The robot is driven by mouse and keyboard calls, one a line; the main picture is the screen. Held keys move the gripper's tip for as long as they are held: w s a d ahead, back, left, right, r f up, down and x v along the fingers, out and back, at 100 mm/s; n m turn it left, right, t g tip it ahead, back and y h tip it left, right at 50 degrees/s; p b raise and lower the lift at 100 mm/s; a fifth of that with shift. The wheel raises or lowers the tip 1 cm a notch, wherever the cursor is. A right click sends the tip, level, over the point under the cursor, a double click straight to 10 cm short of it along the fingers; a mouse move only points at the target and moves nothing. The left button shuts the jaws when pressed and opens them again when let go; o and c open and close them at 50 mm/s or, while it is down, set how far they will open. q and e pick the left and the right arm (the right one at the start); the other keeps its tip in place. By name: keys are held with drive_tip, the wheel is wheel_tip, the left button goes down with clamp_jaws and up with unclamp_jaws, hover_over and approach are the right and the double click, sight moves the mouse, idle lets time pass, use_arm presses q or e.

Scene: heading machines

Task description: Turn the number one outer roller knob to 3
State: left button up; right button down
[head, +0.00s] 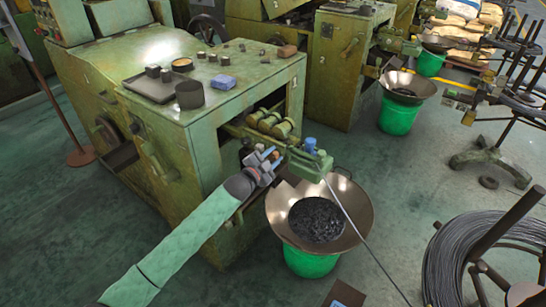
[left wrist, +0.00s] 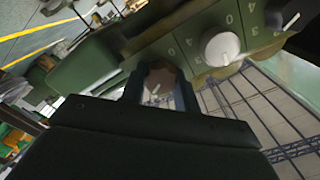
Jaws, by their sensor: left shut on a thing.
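My left gripper (head: 268,162) reaches the front of the green roller unit (head: 308,166) on the near machine. In the left wrist view, the fingers of my left gripper (left wrist: 160,88) stand on both sides of a brownish-grey knob (left wrist: 160,76) with a white pointer line and are shut on it. A white knob (left wrist: 222,48) sits beside it on the green panel (left wrist: 196,52), which bears printed digits. The digits around the held knob are partly hidden, so I cannot tell its exact setting. My right gripper is not in view.
A wide metal pan (head: 280,212) with dark parts stands on a green bucket (head: 310,262) below the gripper. A wire (head: 365,245) runs from the roller unit to a wire coil (head: 450,265) at the right. The machine top (head: 225,105) holds small items.

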use_arm(q)
drive_tip(key=o, duration=0.7)
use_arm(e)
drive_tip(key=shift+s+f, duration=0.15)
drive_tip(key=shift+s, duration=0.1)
use_arm(q)
drive_tip(key=shift+r, duration=0.25)
wheel_tip(320, 180, up, 4)
drive_tip(key=shift+f+b, duration=0.1)
drive_tip(key=shift+b, duration=0.35)
drive_tip(key=s+d+r+b, duration=0.1)
drive_tip(key=s+d+r, duration=0.5)
drive_tip(key=d, duration=0.4)
drive_tip(key=shift+r, duration=0.35)
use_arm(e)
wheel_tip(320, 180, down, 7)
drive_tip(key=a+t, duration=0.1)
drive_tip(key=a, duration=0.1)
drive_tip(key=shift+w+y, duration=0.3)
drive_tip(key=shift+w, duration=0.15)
